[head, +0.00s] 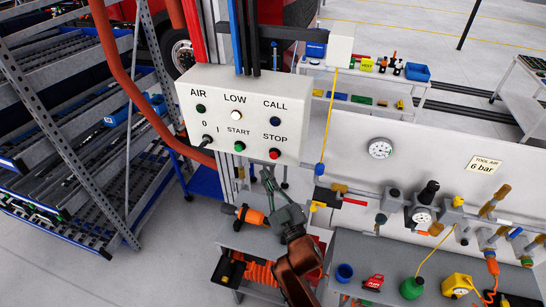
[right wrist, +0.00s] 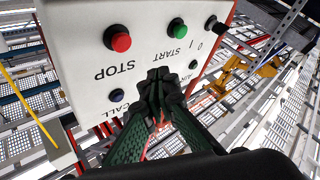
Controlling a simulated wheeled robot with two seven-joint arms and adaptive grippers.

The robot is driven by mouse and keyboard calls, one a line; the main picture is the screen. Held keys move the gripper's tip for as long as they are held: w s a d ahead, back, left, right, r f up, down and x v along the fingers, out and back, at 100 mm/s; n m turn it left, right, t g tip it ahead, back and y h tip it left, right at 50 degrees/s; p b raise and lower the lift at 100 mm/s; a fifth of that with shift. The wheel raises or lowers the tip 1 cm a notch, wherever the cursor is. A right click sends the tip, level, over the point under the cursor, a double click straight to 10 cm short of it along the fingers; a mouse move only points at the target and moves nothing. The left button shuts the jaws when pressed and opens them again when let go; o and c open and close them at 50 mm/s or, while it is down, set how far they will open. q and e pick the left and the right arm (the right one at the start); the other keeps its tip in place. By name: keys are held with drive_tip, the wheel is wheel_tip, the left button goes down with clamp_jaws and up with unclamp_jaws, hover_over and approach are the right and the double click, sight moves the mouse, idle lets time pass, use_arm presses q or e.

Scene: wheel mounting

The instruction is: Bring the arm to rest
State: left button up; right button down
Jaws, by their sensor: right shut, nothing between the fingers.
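My right gripper (head: 268,175) is shut and empty, with its fingertips just below the lower edge of the white control box (head: 190,100). In the right wrist view my shut fingertips (right wrist: 160,76) show in front of the box face; I cannot tell whether they touch it. The box has a green START button (head: 240,146), a red STOP button (head: 275,154), a black 0/I switch (head: 207,140) and a pale, bright LOW lamp (head: 236,115). The AIR and CALL lamps are dark. My left gripper is not in view.
An orange-and-black tool (head: 250,215) lies on a grey stand beneath my right arm. A metal rack (head: 85,110) stands left. Floor at lower left is clear.

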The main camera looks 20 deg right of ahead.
idle(0.6)
drive_tip(key=s+d+f+m+g+h, duration=0.35)
drive_tip(key=d+f, duration=0.35)
drive_tip(key=f, duration=0.4)
drive_tip(key=s+d+f+m+g+h, duration=0.2)
drive_tip(key=s+d+f+g, duration=0.3)
drive_tip(key=d+f, duration=0.45)
drive_tip(key=s+d+f+m+g+y, duration=0.1)
drive_tip(key=s+f+g, duration=0.4)
drive_tip(key=s+f, duration=0.5)
drive_tip(key=s+d+f+m+g, duration=0.15)
drive_tip(key=s+f+g, duration=0.4)
drive_tip(key=s, duration=0.75)
wheel_tip(320, 180, down, 40)
drive_tip(key=s+a+n+b, duration=0.1)
drive_tip(key=s+b, duration=0.1)
drive_tip(key=b, duration=0.8)
drive_tip(key=s+f+b, duration=0.4)
drive_tip(key=s+f, duration=0.5)
drive_tip(key=f, duration=0.4)
drive_tip(key=s+f+n+g+b, duration=0.1)
drive_tip(key=s+f+b, duration=0.3)
drive_tip(key=s+f, duration=0.6)
wheel_tip(320, 180, down, 3)
drive_tip(key=shift+s+a+r+y, duration=0.1)
drive_tip(key=shift+s+a+y, duration=0.15)
drive_tip(key=shift+y, duration=0.2)
